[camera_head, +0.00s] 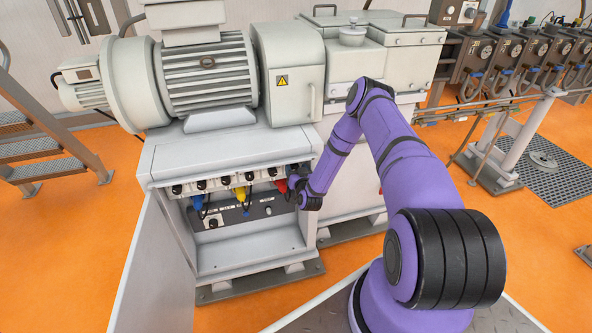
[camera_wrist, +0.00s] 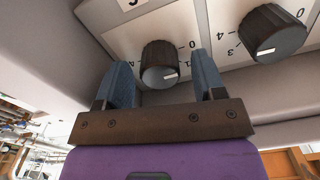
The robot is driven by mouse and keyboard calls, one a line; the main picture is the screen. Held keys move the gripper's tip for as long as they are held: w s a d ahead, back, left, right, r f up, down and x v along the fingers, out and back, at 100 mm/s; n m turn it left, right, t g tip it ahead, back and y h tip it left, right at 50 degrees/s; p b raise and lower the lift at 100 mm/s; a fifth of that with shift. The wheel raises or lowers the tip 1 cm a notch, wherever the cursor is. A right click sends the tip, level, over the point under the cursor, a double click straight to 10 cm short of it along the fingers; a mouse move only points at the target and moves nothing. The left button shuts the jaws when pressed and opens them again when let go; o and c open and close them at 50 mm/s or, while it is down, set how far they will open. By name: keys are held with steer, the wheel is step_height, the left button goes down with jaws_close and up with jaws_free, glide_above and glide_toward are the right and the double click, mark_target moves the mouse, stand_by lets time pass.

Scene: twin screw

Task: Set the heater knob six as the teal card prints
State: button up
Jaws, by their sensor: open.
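In the wrist view a black knob (camera_wrist: 159,64) with a white pointer mark sits on a pale dial plate with upside-down digits; 0 and 1 can be read beside it. My gripper (camera_wrist: 164,75) is open, with one blue-grey finger on each side of this knob; I cannot tell whether they touch it. A second black knob (camera_wrist: 272,33) with a white mark is to the right, near digits 0, 3 and 4. In the head view, my gripper is at the right end of a row of black knobs (camera_head: 226,181), largely hidden by my wrist. I see no teal card.
A large grey motor (camera_head: 207,66) stands on the cabinet above. An open cabinet door (camera_head: 150,262) stands at the left.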

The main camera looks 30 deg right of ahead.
steer(key=shift+w, duration=0.1)
steer(key=c, duration=0.9)
steer(key=shift+m, duration=0.4)
steer(key=m, duration=0.3)
steer(key=shift+d+m, duration=0.1)
steer(key=shift+m, duration=0.2)
steer(key=m, duration=0.4)
steer(key=shift+d+m, duration=0.1)
steer(key=shift+m, duration=0.2)
steer(key=m, duration=0.4)
steer(key=shift+m, duration=0.3)
steer(key=m, duration=0.4)
steer(key=shift+f, duration=0.1)
